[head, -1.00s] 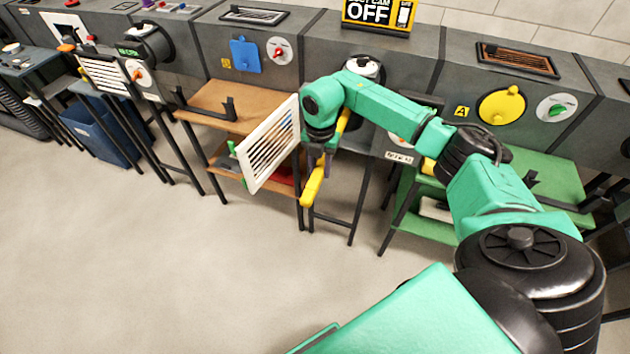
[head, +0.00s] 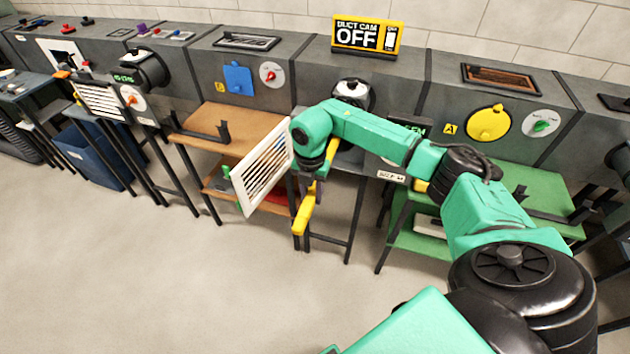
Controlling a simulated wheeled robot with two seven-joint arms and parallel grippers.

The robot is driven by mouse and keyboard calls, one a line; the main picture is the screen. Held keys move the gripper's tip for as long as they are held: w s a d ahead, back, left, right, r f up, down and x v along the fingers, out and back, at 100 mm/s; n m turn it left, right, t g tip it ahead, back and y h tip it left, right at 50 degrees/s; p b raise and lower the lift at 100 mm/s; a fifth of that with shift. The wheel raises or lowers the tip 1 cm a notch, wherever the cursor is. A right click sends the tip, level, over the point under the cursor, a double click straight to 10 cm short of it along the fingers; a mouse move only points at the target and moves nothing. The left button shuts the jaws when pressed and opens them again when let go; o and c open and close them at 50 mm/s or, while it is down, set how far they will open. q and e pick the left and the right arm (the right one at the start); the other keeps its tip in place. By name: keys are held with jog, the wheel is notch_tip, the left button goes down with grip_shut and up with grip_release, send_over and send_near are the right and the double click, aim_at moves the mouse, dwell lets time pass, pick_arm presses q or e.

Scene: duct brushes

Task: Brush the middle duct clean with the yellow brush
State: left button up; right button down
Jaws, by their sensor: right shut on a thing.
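My right gripper (head: 312,186) is at the end of the teal arm, in front of the duct row. It is shut on the yellow brush, whose yellow handle (head: 304,215) hangs down below the jaws. Another bit of yellow shows above the jaws, beside my wrist; the brush's bristles cannot be made out. The middle duct (head: 392,83) is the grey box under the "DUCT CAM OFF" sign (head: 367,36). It has a round black fitting with a white top (head: 351,91). My forearm covers much of its front. My left gripper is not in view.
A white slatted grille (head: 262,168) stands tilted just left of my right gripper. Left is a duct with a blue cover (head: 239,80) above a brown shelf (head: 213,122). Right is a duct with a yellow round cover (head: 488,123) above a green table (head: 548,186). The floor in front is clear.

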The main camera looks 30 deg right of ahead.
aim_at(295, 234)
jog(key=s+a+p, duration=0.1)
jog(key=s+a, duration=0.1)
jog(key=a, duration=0.1)
jog(key=s+a+p, duration=0.1)
jog(key=s+a, duration=0.2)
jog(key=s+a+p, duration=0.1)
jog(key=s+a, duration=0.1)
jog(key=a, duration=0.1)
jog(key=shift+s+p, duration=0.2)
jog(key=shift+p, duration=0.2)
jog(key=shift+s+a, duration=0.15)
jog(key=shift+s, duration=0.05)
